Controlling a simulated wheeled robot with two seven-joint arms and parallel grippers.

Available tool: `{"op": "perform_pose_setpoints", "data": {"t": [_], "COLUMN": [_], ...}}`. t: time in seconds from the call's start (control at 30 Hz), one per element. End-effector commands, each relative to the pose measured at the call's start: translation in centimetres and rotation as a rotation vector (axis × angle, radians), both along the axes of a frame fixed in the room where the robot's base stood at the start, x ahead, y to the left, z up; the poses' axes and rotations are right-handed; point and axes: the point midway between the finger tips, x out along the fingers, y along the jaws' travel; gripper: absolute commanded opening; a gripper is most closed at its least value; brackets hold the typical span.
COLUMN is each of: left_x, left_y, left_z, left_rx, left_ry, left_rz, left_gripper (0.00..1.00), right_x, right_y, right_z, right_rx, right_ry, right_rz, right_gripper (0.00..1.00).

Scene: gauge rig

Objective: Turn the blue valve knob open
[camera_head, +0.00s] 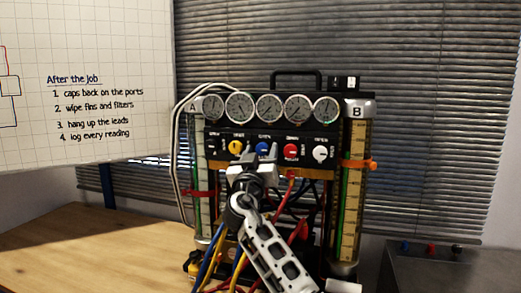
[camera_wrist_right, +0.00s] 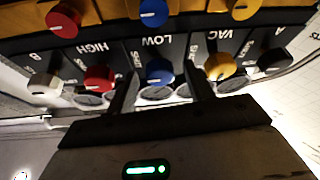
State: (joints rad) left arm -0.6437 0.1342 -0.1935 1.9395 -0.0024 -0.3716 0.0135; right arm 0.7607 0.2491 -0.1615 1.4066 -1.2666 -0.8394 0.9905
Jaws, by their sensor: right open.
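The blue valve knob (camera_head: 262,148) is in the row of knobs on the gauge rig's black front panel. It also shows in the right wrist view (camera_wrist_right: 159,73), beside the words LOW and Shut. My right gripper (camera_head: 261,152) is in front of the panel at this knob. In the right wrist view its two fingers (camera_wrist_right: 162,78) are apart, one on each side of the blue knob, with gaps between. Whether the tips reach fully around the knob is hard to tell. My left gripper is not in view.
A yellow knob (camera_head: 236,147) and a red knob (camera_head: 291,151) flank the blue one, with a white knob (camera_head: 320,154) further right. Gauges (camera_head: 270,107) sit above. Coloured hoses (camera_head: 214,242) hang below. The wooden table (camera_head: 90,240) is clear at left.

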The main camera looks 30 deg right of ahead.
Motion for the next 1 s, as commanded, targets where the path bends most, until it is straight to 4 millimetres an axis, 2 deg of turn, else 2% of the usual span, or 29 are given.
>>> {"op": "perform_pose_setpoints", "data": {"t": [0.23, 0.27, 0.4, 0.43, 0.77, 1.0], "left_x": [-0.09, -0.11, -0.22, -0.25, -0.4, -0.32], "left_y": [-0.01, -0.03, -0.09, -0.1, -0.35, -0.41], "left_z": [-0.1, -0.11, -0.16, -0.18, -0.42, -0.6], "left_rx": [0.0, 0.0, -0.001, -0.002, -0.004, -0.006], "left_ry": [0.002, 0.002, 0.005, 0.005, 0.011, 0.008], "left_rz": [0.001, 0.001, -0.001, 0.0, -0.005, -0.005], "left_gripper": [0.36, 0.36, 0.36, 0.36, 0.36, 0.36], "right_x": [0.06, 0.06, 0.05, 0.05, 0.01, -0.06], "right_y": [-0.05, -0.04, -0.04, -0.03, -0.05, -0.1], "right_z": [0.0, -0.01, -0.02, -0.02, -0.11, -0.2], "right_rx": [0.0, 0.0, -0.001, -0.001, -0.02, -0.103], "right_ry": [0.0, 0.0, 0.001, 0.001, 0.025, 0.123], "right_rz": [0.0, 0.0, 0.0, 0.0, -0.001, 0.0], "right_gripper": [0.52, 0.5, 0.11, 0.07, 0.08, 0.08]}}
